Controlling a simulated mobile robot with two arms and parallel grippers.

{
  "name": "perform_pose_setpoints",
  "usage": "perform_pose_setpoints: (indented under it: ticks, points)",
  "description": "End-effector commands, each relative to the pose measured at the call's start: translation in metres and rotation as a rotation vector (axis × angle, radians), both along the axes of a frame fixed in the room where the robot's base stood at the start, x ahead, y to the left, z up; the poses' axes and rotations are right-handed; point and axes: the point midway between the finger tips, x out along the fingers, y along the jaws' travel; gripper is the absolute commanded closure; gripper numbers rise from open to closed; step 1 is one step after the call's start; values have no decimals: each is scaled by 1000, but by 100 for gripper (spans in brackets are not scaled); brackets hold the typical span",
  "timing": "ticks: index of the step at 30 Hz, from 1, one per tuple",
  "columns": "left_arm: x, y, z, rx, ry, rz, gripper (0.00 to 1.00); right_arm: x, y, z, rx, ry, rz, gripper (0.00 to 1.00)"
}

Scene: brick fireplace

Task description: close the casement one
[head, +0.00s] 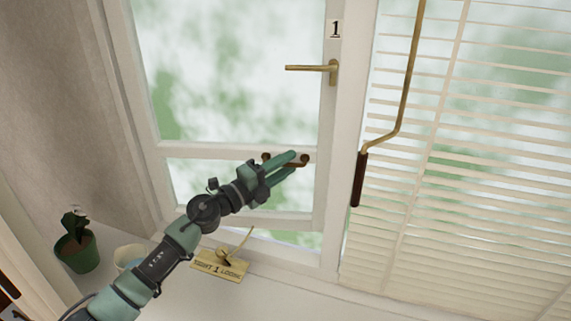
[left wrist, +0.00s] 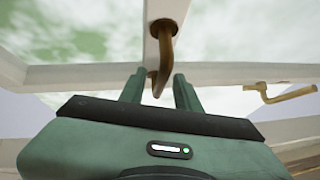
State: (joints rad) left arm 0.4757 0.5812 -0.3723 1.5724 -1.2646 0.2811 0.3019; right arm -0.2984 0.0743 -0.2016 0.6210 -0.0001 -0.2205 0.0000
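The casement marked 1 (head: 333,110) is a white framed window in the head view, with a brass lever handle (head: 312,67) pointing left. A green strip shows below its bottom rail, so it looks ajar; how far is hard to tell. A brown pull handle (head: 297,161) sits on its cross rail. My left gripper (head: 294,164) is at this pull. In the left wrist view, the pull (left wrist: 163,50) comes down between the two green fingers (left wrist: 158,88), which stand apart. I cannot tell whether they touch it. My right gripper is not in view.
A brass lever on a plate marked TIGHT 1 LOOSE (head: 220,265) is on the sill below my left arm. A potted plant (head: 77,250) and a pale cup (head: 129,256) stand left. Blinds (head: 480,150) and a crank rod (head: 403,92) are on the right.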

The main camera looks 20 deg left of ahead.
Motion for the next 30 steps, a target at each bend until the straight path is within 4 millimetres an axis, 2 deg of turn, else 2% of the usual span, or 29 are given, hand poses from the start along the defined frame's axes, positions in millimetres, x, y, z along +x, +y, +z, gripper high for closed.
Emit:
perform_pose_setpoints:
  ticks: [4,7,8,30]
  points:
    - [0,0,0,0,0,0,67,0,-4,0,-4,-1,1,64]
    - [0,0,0,0,0,0,95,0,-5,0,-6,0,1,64]
    - [0,0,0,0,0,0,100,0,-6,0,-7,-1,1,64]
    - [0,0,-1,1,1,0,100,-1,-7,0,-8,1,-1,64]
